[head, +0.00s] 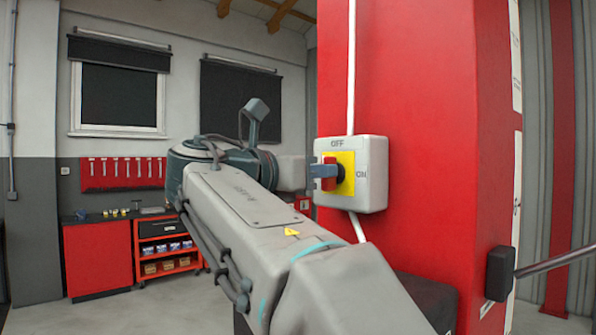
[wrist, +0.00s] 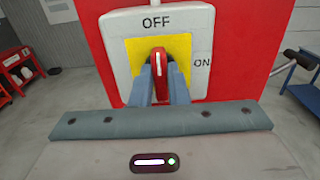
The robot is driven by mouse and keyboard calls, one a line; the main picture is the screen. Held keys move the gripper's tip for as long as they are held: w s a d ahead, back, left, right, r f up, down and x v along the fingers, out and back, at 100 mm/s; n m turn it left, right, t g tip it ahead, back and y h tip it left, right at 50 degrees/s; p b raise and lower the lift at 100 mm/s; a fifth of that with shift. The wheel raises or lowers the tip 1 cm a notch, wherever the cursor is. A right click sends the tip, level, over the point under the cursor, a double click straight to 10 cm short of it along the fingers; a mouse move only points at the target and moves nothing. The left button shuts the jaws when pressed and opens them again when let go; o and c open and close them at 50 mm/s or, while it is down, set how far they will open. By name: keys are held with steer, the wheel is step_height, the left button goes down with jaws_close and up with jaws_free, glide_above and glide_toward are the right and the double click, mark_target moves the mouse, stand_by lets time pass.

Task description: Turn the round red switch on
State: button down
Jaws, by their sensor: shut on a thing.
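The round red switch (head: 329,181) sits on a yellow plate (head: 347,174) on a light grey box (head: 374,185). The box is fixed to a red pillar and marked OFF at the top and ON at the right. In the wrist view the switch's handle (wrist: 158,62) stands upright with its white mark toward OFF. My gripper (wrist: 158,72) is shut on the handle, one blue-grey finger on each side. In the head view my gripper (head: 325,171) reaches the switch from the left and hides part of it.
The red pillar (head: 420,100) fills the middle right. A black-ended rail (head: 500,273) juts out low at the right. Red cabinets (head: 97,260) and a tool trolley (head: 165,245) stand far back at the left. Free floor lies before them.

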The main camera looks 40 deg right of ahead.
steer(key=shift+s+f+m+b, duration=0.1)
steer(key=shift+m+b, duration=1)
steer(key=shift+m, duration=1.85)
steer(key=shift+s+f+m+b, duration=0.15)
steer(key=shift+m+b, duration=0.95)
steer(key=shift+m, duration=1.9)
steer(key=shift+s+f+m+b, duration=0.1)
steer(key=shift+m+b, duration=1)
steer(key=shift+m, duration=1.85)
steer(key=c, duration=1.4)
jaws_free()
